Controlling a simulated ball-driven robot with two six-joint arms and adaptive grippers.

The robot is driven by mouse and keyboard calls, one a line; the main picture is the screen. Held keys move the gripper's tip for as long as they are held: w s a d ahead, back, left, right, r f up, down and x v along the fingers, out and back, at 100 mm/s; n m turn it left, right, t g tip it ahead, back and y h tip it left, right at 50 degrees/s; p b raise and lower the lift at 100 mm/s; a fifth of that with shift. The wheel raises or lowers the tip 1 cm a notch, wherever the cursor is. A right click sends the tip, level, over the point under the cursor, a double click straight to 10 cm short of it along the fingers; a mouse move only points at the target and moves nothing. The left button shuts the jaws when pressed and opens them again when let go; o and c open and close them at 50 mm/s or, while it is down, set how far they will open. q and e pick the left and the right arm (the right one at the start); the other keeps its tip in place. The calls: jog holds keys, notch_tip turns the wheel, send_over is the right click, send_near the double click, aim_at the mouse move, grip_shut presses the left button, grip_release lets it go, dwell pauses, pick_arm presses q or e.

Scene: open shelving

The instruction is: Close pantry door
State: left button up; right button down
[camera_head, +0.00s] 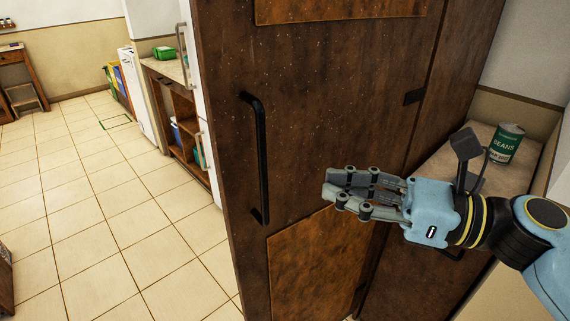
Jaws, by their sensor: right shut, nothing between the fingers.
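The pantry door (330,110) is a tall dark brown wooden panel filling the middle of the head view. My right gripper (330,188) is shut and empty, in front of the door's face and to the right of the handle. I cannot tell whether it touches the door. My left gripper is not in view.
A green can of beans (507,143) stands on a light counter (440,172) at the right, behind my right arm. A white fridge (190,90) and an open wooden shelf unit (175,115) stand behind the door to the left.

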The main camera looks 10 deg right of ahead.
aim_at(266, 173)
jog(key=p+x, duration=0.2)
jog(key=x, duration=0.5)
jog(key=shift+w+a, duration=0.2)
